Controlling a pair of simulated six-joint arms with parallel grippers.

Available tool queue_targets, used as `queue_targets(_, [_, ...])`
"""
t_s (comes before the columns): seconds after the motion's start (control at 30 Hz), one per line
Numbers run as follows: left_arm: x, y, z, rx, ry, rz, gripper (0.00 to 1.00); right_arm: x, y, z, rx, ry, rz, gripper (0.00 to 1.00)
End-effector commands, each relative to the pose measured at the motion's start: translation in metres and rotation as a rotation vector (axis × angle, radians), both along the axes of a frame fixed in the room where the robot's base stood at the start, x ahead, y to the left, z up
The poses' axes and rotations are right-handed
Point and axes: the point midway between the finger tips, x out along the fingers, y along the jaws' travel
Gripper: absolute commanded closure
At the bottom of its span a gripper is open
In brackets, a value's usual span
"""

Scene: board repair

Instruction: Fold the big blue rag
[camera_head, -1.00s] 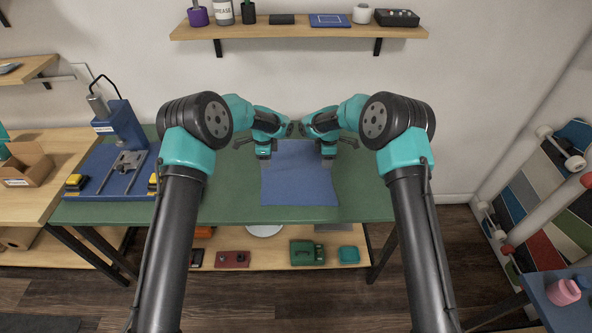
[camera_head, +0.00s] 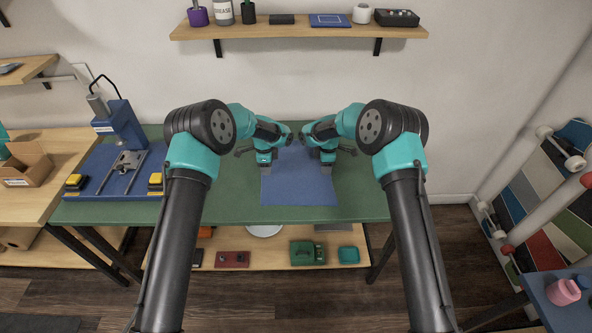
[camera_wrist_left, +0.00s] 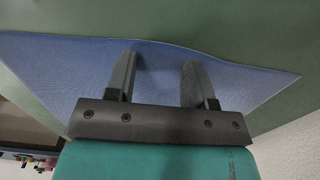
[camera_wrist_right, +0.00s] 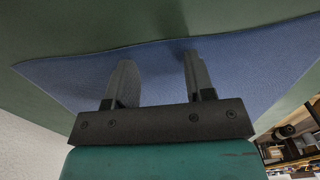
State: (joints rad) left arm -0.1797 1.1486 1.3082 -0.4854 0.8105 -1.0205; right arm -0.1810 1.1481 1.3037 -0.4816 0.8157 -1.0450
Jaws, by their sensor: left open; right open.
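The big blue rag (camera_head: 299,190) lies spread out on the green bench top, and its far part is hidden behind my grippers. My left gripper (camera_head: 265,170) is over the rag's left side, and my right gripper (camera_head: 327,168) is over its right side. In the left wrist view the open fingers (camera_wrist_left: 161,75) are over the rag (camera_wrist_left: 225,85) near one edge, with no cloth clearly between them. In the right wrist view the open fingers (camera_wrist_right: 155,75) are likewise over the rag (camera_wrist_right: 240,75) near an edge. I cannot tell whether the fingertips touch the cloth.
A blue press fixture (camera_head: 125,165) with yellow buttons stands on the bench's left. The green bench top (camera_head: 225,200) is bare beside the rag. A wall shelf (camera_head: 300,32) with bottles and small items is above. A lower shelf (camera_head: 275,258) holds a green case (camera_head: 307,252).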

Motion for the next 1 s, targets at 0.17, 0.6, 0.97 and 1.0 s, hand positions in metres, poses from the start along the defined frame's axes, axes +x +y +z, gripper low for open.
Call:
queue_targets(0.17, [-0.0001, 0.0001, -0.0006, 0.0, 0.0, 0.0, 0.51, 0.0, 0.0, -0.0007, 0.0, 0.0, 0.0, 0.51])
queue_targets(0.6, [-0.0002, 0.0001, -0.0009, 0.0, 0.001, 0.0, 0.66, -0.0002, 0.0, -0.0029, 0.0, 0.001, 0.0, 0.66])
queue_targets(0.97, [-0.0004, 0.0001, -0.0012, 0.0, 0.001, 0.0, 0.84, -0.0004, 0.0, -0.0032, 0.0, 0.001, 0.0, 0.84])
queue_targets(1.0, [-0.0004, 0.0001, -0.0012, 0.0, 0.001, 0.0, 0.85, -0.0004, 0.0, -0.0032, 0.0, 0.001, 0.0, 0.86])
